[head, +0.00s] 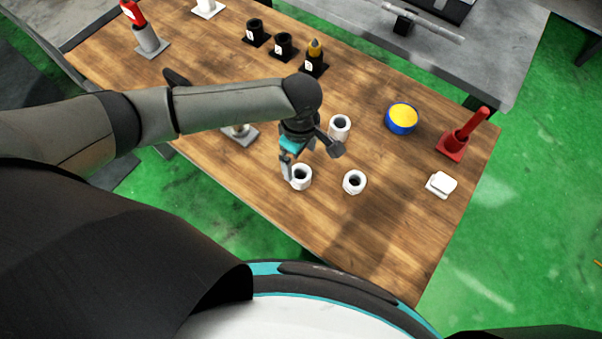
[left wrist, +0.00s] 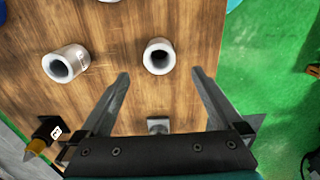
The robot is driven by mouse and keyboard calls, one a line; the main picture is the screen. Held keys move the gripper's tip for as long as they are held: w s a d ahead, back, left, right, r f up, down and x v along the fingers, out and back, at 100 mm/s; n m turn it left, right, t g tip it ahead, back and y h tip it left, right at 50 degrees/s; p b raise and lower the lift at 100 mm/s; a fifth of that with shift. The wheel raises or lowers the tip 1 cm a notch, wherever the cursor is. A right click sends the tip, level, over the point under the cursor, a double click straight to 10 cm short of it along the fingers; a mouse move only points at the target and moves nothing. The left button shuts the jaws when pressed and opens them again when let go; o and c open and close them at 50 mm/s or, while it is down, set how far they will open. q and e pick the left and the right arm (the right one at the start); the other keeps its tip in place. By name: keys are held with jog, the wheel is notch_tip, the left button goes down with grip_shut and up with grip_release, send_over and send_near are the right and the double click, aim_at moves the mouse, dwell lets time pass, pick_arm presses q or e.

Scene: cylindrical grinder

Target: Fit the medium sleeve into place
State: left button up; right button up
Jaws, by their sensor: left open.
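Three white hollow sleeves stand on the wooden table in the head view: a rear one (head: 340,128), a front-left one (head: 300,177) and a front-right one (head: 354,182). I cannot tell by size which is the medium one. My left gripper (head: 311,158) is open and empty, above and beside the front-left sleeve, with one finger partly in front of it. In the left wrist view the open fingers (left wrist: 160,73) point toward a white sleeve (left wrist: 158,57), just beyond the tips. My right gripper is not in view.
Black labelled holders (head: 283,46) stand at the back, one with a yellow-tipped piece. A grey stand (head: 241,136) is behind my left arm. A blue-yellow round tin (head: 401,119), a red stand (head: 455,147) and a white block (head: 441,184) are on the right. The front right is clear.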

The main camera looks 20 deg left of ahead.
aim_at(301, 173)
pick_arm(q)
notch_tip(301, 173, down, 8)
jog(key=shift+f+b, duration=0.25)
jog(key=shift+b, duration=0.4)
grip_shut()
dwell(0.7)
